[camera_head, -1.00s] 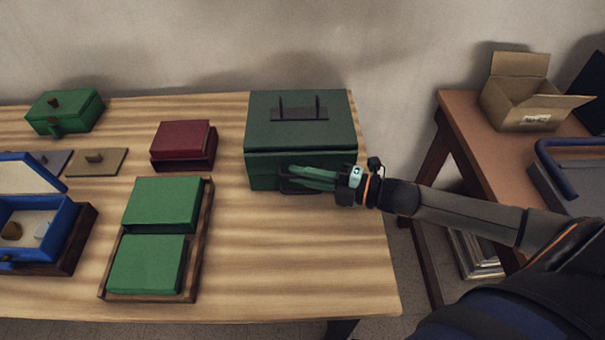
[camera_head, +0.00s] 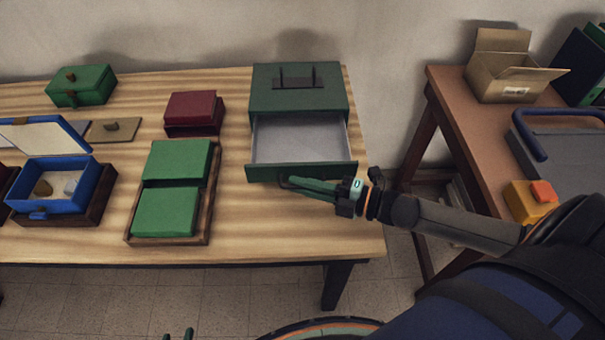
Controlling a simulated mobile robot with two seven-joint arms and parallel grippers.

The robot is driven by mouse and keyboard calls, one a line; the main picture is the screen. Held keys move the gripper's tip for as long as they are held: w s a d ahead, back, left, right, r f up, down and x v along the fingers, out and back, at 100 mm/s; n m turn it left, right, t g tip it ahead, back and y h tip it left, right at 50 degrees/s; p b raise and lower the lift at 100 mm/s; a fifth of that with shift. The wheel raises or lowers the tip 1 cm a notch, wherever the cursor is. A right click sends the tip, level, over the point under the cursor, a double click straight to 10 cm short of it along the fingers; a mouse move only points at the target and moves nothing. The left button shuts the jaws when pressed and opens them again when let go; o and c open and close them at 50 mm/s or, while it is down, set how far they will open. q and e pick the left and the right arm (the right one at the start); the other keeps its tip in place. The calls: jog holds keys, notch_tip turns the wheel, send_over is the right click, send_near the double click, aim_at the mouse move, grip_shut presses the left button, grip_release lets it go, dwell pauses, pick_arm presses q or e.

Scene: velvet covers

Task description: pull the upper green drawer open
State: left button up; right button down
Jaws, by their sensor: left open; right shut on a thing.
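The dark green cabinet (camera_head: 299,97) stands at the back right of the wooden table. Its upper green drawer (camera_head: 300,173) is pulled well out toward me, and its pale grey inside looks empty. My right gripper (camera_head: 290,183) is shut on the handle at the drawer's front; the fingers hide much of the handle. Anything below this drawer is hidden by its front. Only the fingertips of my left gripper (camera_head: 179,335) show at the bottom edge, apart, empty and away from the cabinet.
Left of the cabinet are a dark red box (camera_head: 193,111), a wooden tray (camera_head: 212,190) with two green blocks, an open blue box (camera_head: 47,190) and a green box (camera_head: 82,84). A brown side table (camera_head: 448,102) on the right holds a cardboard box (camera_head: 503,75). Bare tabletop lies below the drawer.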

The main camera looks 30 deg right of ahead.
jog(key=c, duration=0.9)
grip_release()
jog(key=v, duration=1.2)
jog(key=shift+s+d, duration=0.15)
jog(key=shift+d, duration=0.1)
